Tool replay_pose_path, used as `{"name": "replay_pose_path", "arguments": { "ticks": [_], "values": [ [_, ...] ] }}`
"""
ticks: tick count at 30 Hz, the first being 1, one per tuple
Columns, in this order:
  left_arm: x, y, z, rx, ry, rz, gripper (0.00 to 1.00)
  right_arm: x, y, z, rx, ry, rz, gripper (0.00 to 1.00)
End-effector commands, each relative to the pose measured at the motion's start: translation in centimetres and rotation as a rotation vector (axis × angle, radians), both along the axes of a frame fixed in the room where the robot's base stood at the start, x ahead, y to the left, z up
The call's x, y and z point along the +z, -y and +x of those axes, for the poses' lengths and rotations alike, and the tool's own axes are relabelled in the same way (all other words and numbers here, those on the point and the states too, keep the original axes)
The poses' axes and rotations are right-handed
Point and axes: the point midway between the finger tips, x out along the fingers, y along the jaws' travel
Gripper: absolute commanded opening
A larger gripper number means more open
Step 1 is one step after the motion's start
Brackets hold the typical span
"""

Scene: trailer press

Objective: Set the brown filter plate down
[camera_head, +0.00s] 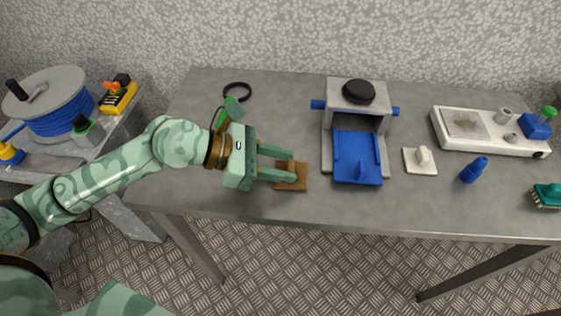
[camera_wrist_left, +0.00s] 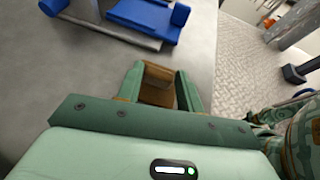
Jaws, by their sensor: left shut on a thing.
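The brown filter plate (camera_head: 291,184) is a small flat square with an upright grip, at the left part of the grey table near its front edge. My left gripper (camera_head: 291,168) is shut on its grip. In the left wrist view the brown plate (camera_wrist_left: 158,85) shows between the two green fingers (camera_wrist_left: 160,88). The plate is at or just above the table top; I cannot tell whether it touches. My right gripper is in neither view.
A grey press with a blue tray (camera_head: 357,158) stands right of the plate. A white plate (camera_head: 420,161), a blue bottle (camera_head: 474,170) and a white device (camera_head: 480,135) are further right. A black ring (camera_head: 237,91) lies behind my gripper. The table's front edge (camera_head: 330,228) is close.

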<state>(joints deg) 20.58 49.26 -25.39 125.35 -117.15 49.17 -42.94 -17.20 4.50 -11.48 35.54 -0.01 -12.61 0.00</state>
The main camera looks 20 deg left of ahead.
Motion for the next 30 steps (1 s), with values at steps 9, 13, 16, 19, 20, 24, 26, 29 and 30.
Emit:
{"name": "replay_pose_path", "arguments": {
  "ticks": [9,13,16,19,20,24,26,29,30],
  "values": [
    [-0.3,0.0,0.0,0.0,0.0,0.0,0.59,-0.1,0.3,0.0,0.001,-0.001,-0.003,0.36],
    [-0.3,0.0,0.0,0.0,0.0,0.0,0.59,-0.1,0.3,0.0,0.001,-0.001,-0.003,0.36],
    [0.1,0.0,0.0,0.0,0.001,0.0,0.59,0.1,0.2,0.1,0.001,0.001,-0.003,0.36],
    [0.5,-1.1,-0.6,0.001,-0.001,0.004,0.59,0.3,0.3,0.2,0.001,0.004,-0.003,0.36],
    [0.8,-1.5,-0.8,0.002,-0.002,0.004,0.59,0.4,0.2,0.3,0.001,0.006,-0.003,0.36],
    [2.4,-4.3,-2.3,0.002,-0.004,0.007,0.59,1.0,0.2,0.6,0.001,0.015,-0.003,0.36],
    [3.1,-5.5,-2.9,0.001,-0.005,0.006,0.59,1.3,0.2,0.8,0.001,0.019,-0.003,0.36],
    [4.0,-7.1,-3.8,0.001,-0.004,0.005,0.59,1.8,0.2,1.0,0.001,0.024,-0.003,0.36],
    [4.4,-7.7,-4.1,0.0,-0.004,0.005,0.59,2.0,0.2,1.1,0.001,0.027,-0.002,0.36]
  ]
}}
